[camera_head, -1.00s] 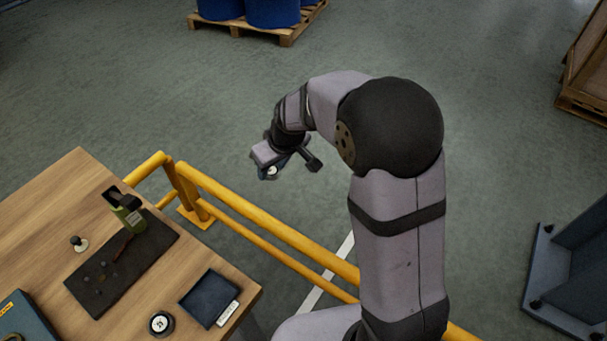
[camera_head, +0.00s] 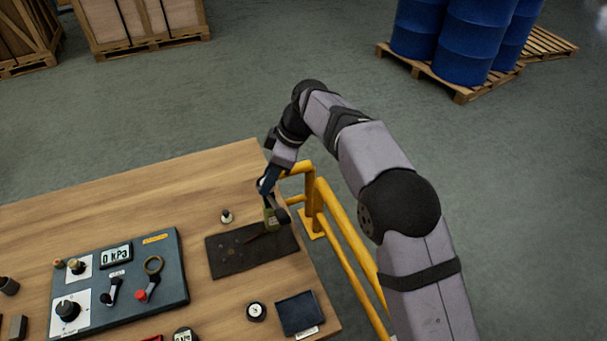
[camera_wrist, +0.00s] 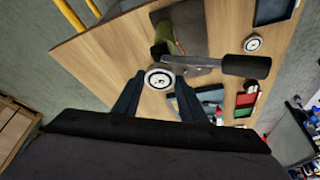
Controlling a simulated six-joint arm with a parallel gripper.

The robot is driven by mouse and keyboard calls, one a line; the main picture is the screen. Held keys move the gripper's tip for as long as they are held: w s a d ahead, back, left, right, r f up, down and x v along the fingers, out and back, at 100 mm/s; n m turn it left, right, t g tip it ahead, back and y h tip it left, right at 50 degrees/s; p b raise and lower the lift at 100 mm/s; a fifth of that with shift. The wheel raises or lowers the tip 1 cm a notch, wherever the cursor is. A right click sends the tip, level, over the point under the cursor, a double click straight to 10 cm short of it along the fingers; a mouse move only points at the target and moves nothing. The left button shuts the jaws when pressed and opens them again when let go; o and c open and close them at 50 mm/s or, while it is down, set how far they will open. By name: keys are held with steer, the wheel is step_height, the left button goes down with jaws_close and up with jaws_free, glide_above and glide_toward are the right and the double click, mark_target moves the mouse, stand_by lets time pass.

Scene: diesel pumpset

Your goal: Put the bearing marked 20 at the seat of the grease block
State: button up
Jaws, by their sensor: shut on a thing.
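My gripper (camera_head: 267,184) hangs over the far right of the table. In the wrist view, its two dark fingers (camera_wrist: 158,90) are shut on a round white-faced bearing (camera_wrist: 159,79), its face toward the camera. Its marking is too small to read. The green block (camera_head: 271,216), which looks like the grease block, stands on a dark mat (camera_head: 232,262), just below my gripper in the head view. In the wrist view, the green block (camera_wrist: 163,40) is partly behind a grey lever with a black handle (camera_wrist: 246,66). The block's seat cannot be made out.
A second round bearing (camera_head: 256,312) lies beside a dark tray (camera_head: 299,313) at the front right. A small knobbed piece (camera_head: 226,217) stands left of the block. A control panel (camera_head: 148,292) lies further left. A yellow rail (camera_head: 345,235) runs along the table's right side.

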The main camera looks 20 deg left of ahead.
mark_target(230, 253)
steer(key=s+a+f+n+g, duration=0.1)
steer(key=s+a+f+n, duration=0.2)
steer(key=s, duration=0.3)
steer(key=s+a+f+n+h+p, duration=0.1)
steer(key=s+a+f+n, duration=0.1)
steer(key=s+f, duration=0.4)
steer(key=shift+a+f+n+g, duration=0.15)
steer(key=shift+a+n+g, duration=0.25)
steer(key=shift+a, duration=0.35)
steer(key=shift+f+b, duration=0.15)
steer(key=shift+b, duration=0.2)
step_height(230, 253, down, 7)
steer(key=b, duration=0.5)
steer(key=shift+b, duration=0.4)
steer(key=shift+f+b, duration=0.4)
steer(key=shift+b, duration=0.2)
steer(key=o, duration=1.2)
steer(key=shift+d, duration=0.1)
steer(key=shift+r, duration=0.1)
step_height(230, 253, up, 7)
steer(key=p, duration=0.3)
steer(key=shift+p, duration=0.3)
